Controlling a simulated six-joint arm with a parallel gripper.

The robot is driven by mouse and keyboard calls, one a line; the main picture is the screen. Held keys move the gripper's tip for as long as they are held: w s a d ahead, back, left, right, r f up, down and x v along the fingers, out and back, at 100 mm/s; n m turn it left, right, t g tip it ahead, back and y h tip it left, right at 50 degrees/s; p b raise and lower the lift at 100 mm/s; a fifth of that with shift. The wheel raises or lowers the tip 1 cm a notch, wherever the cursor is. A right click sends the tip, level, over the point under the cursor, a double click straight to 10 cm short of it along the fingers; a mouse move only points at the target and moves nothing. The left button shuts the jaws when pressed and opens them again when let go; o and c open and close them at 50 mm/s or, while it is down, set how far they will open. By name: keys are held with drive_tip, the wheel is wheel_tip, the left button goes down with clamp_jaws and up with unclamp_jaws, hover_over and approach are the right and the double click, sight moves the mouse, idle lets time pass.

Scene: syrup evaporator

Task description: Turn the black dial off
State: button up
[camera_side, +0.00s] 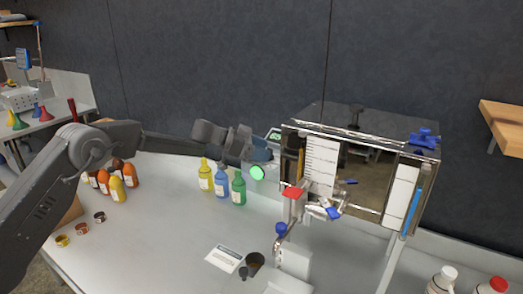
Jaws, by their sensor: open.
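My gripper (262,153) is at the left side of the evaporator (370,175), in front of a small control box with a lit green display (275,134). A round glowing green disc (257,173) shows just below my gripper. I cannot make out the black dial; my gripper and wrist cover part of the control box. The jaws are open, and nothing is seen held in them. I cannot tell whether they touch the box.
Yellow, blue and green bottles (221,184) stand just left of my gripper. Orange bottles (103,182) and small jars (82,229) are farther left. A white card (223,258) and a dark cup (255,261) lie at the front. The middle-left tabletop (165,215) is clear.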

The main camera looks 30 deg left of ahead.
drive_tip(key=shift+d+f, duration=0.1)
drive_tip(key=shift+c, duration=0.2)
drive_tip(key=c, duration=0.7)
drive_tip(key=shift+s+d+n+t+y, duration=0.1)
drive_tip(key=shift+n+t+y, duration=0.45)
drive_tip(key=shift+n, duration=0.15)
drive_tip(key=shift+s+d+n+t+y, duration=0.1)
drive_tip(key=shift+n+t+y, duration=0.4)
drive_tip(key=shift+n, duration=0.2)
drive_tip(key=shift+d+n+t+y, duration=0.15)
drive_tip(key=shift+n+t+y, duration=0.8)
drive_tip(key=shift+n+y, duration=0.55)
drive_tip(key=shift+y, duration=0.35)
drive_tip(key=o, duration=0.7)
